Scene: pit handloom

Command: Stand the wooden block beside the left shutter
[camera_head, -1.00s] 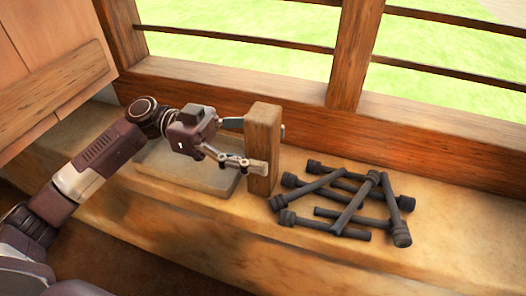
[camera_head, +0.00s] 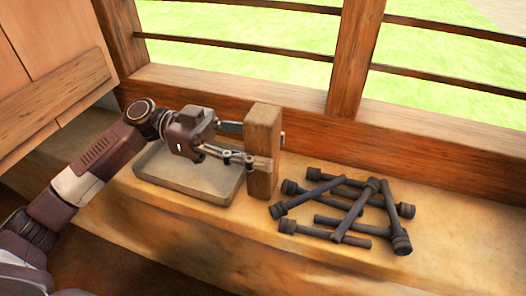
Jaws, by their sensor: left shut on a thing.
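The wooden block (camera_head: 262,138) stands upright on the ledge, just right of a shallow grey tray (camera_head: 222,191). My left gripper (camera_head: 262,150) comes in from the left and is shut on the block, with one finger across its near face and the other behind it. Whether the block's base touches the ledge is hard to tell. The left shutter (camera_head: 50,95), wooden and panelled, is at the upper left, well apart from the block. My right gripper is not in view.
Several dark rods with knobbed ends (camera_head: 345,208) lie in a loose pile right of the block. The window frame (camera_head: 310,130) with horizontal bars runs behind. The ledge (camera_head: 450,225) is bare at the right. The tray lies under my left gripper.

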